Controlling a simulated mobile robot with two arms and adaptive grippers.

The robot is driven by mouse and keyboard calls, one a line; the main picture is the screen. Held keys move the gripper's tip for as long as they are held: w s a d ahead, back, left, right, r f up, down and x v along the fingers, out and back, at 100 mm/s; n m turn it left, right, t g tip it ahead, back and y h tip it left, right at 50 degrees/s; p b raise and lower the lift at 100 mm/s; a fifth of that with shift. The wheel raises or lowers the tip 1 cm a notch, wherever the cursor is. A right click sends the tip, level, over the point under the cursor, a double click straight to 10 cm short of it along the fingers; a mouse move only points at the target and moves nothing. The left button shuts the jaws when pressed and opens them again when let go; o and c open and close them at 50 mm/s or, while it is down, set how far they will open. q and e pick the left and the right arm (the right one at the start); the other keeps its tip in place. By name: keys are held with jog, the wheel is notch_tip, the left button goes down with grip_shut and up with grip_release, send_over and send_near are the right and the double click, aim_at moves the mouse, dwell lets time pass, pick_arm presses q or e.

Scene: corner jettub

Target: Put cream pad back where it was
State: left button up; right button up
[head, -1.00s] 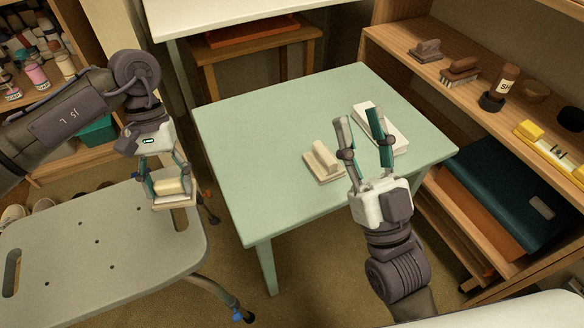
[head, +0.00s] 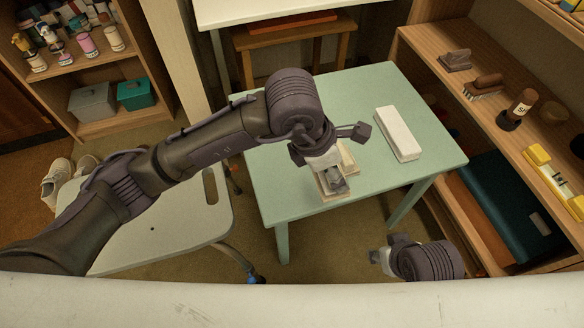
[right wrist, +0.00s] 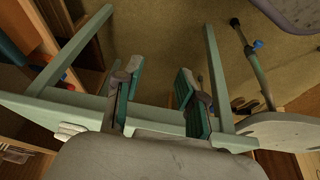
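Cream pad pieces show on the green table (head: 290,110). One cream edge (head: 348,160) lies just behind my left gripper (head: 335,183). Another cream part (head: 325,192) lies under its fingers, near the table's front edge. The gripper and wrist cover the middle, so I cannot tell whether these are one pad or two, or whether the fingers grip. A white block (head: 400,135) lies apart to the right on the table. My right gripper (head: 385,262) is low in front of the table; in the right wrist view its fingers (right wrist: 158,100) are apart and empty.
A pale perforated bench (head: 180,235) stands left of the table, partly under my left arm. A wooden shelf (head: 500,110) with brushes and bottles stands at right. A white rim (head: 300,305) crosses the front. The table's back left is clear.

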pick_arm(q)
jog(key=shift+s+d+r+n, duration=0.1)
jog(key=shift+d+r+n, duration=0.2)
jog(key=shift+d+r, duration=0.05)
jog(key=shift+a+f, duration=0.1)
jog(key=shift+f, duration=0.05)
jog(key=w+a+f, duration=0.2)
jog(key=w+a+f+b, duration=0.1)
jog(key=w+a+f, duration=0.1)
jog(key=w+a, duration=0.1)
jog(key=w+a+f, duration=0.2)
jog(key=a, duration=0.1)
jog(key=shift+w+a+f+b, duration=0.15)
jog(key=shift+w+f+b, duration=0.15)
jog(key=shift+w+f, duration=0.1)
jog(key=shift+f+b, duration=0.4)
jog(key=shift+f, duration=1.55)
pick_arm(e)
jog(key=shift+s+d+g, duration=0.25)
jog(key=shift+s+g, duration=0.05)
jog(key=shift+s, duration=0.75)
pick_arm(q)
jog(key=shift+f, duration=0.1)
pick_arm(e)
jog(key=shift+f, duration=0.15)
pick_arm(q)
jog(key=o, duration=1)
pick_arm(e)
jog(key=shift+w, duration=0.1)
